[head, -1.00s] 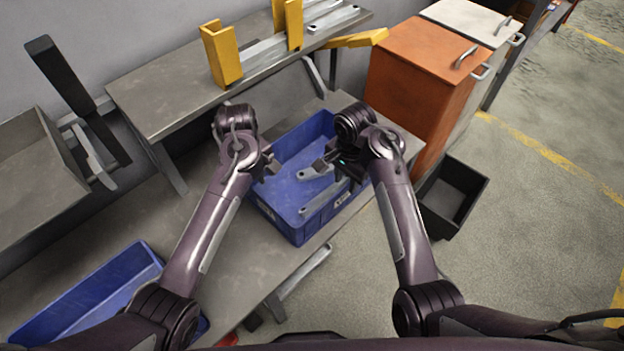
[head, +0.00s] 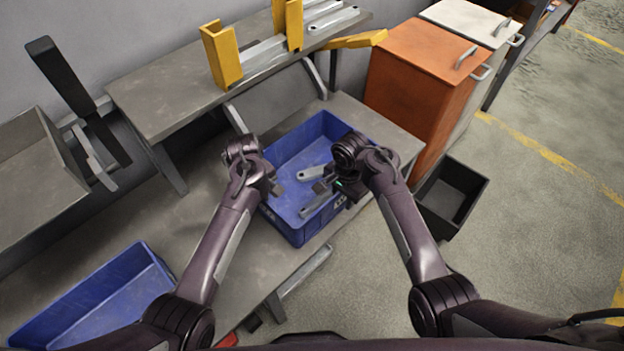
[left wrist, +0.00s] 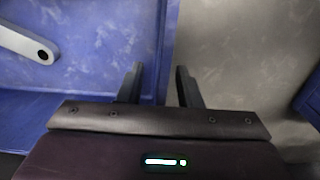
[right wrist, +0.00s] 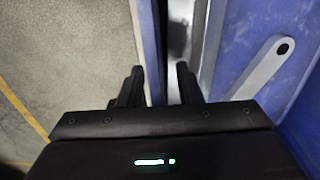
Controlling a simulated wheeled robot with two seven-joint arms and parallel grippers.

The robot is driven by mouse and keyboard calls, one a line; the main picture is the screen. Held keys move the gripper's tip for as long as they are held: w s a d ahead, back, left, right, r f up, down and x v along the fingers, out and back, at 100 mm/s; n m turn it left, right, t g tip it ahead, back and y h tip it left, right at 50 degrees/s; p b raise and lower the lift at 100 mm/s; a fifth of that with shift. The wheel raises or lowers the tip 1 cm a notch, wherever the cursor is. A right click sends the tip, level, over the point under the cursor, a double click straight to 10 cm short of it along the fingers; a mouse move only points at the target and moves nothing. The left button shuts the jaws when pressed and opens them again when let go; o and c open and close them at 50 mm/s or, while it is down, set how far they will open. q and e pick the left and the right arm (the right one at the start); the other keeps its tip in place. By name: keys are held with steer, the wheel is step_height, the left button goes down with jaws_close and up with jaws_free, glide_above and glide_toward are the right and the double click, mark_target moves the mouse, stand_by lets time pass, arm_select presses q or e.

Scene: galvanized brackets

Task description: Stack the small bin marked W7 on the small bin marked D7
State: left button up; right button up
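A blue bin (head: 282,229) stands on the bench with several grey brackets (head: 312,172) lying in it. Small labels show on its front walls, too small to read. A second blue bin (head: 95,285) stands at the lower left; I see no readable mark on it. I cannot tell which is W7 or D7. My left gripper (head: 274,187) is at the middle bin's left side; in the left wrist view its open fingers (left wrist: 158,85) lie either side of the blue edge. My right gripper (head: 326,187) is at the right side, its open fingers (right wrist: 158,88) around a blue edge.
A raised shelf (head: 190,95) with yellow brackets (head: 222,55) is behind the bench. An orange cabinet (head: 420,55) and a black bin (head: 450,195) on the floor are at the right. The bench top (head: 215,225) between the two blue bins is clear.

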arm_select(q)
jaws_close()
arm_select(e)
jaws_close()
arm_select(q)
steer(key=shift+w+r, duration=0.1)
steer(key=shift+r, duration=0.15)
arm_select(e)
steer(key=shift+w+r, duration=0.1)
steer(key=shift+r, duration=0.15)
